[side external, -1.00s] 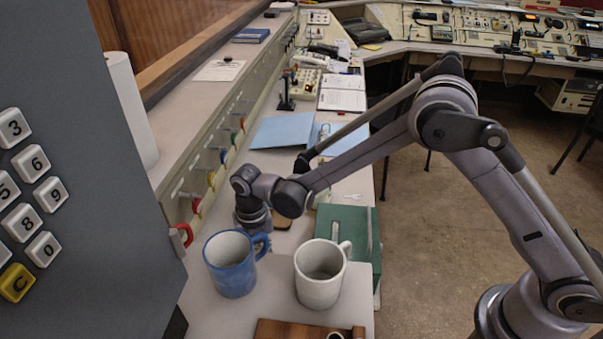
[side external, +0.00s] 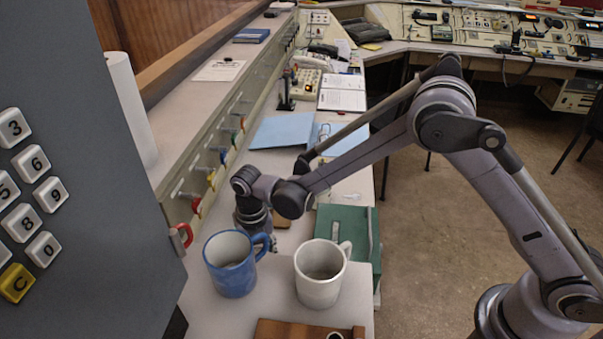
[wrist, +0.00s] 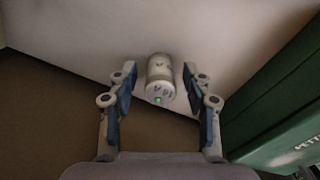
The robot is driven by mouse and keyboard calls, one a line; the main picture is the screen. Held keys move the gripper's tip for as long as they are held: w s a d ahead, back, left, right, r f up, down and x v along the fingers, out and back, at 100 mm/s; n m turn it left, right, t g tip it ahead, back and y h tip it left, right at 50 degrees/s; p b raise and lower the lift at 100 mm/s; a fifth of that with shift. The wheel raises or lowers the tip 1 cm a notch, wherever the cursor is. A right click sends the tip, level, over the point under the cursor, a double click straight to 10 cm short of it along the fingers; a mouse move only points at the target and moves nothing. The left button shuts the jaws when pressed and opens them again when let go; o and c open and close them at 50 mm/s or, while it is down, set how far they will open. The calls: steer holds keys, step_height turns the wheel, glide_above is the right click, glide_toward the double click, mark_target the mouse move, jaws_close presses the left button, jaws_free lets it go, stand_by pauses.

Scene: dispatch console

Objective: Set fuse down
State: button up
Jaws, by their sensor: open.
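The fuse (wrist: 160,82) is a pale, short cylinder with a small green mark on its near end. In the wrist view it lies between the two fingers of my gripper (wrist: 159,70). The fingers are spread, with a visible gap on each side of the fuse. The fuse appears to be at the border of a pale surface (wrist: 205,35) and a brown surface (wrist: 50,115); I cannot tell what it rests on. In the side view the fuse is not visible, and the blue mug hides my fingertips.
The blue mug (side external: 232,268) and a white mug (side external: 320,275) stand in front of my wrist. A green box (side external: 347,235) is close on the right, also in the wrist view (wrist: 280,115). Coloured hooks (side external: 196,205) line the panel at left. Blue folders (side external: 283,131) lie behind.

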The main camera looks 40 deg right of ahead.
step_height(320, 180, up, 12)
steer(key=shift+f, duration=0.25)
steer(key=s+d+r+m+t, duration=0.25)
steer(key=d+r+m, duration=0.25)
steer(key=d+m, duration=0.25)
steer(key=s+d+r+m+t, duration=0.1)
steer(key=s+d+r+m, duration=0.3)
steer(key=d+r+m, duration=0.3)
steer(key=s+d+f+m+t, duration=0.1)
steer(key=s+d+m, duration=0.3)
steer(key=m, duration=0.5)
steer(key=s+d+f+m+t, duration=0.1)
steer(key=s+d+m+t, duration=0.1)
steer(key=s+d+m, duration=0.3)
steer(key=s+m, duration=0.2)
steer(key=m, duration=0.2)
steer(key=shift+s+d+t, duration=0.25)
steer(key=shift+t, duration=0.1)
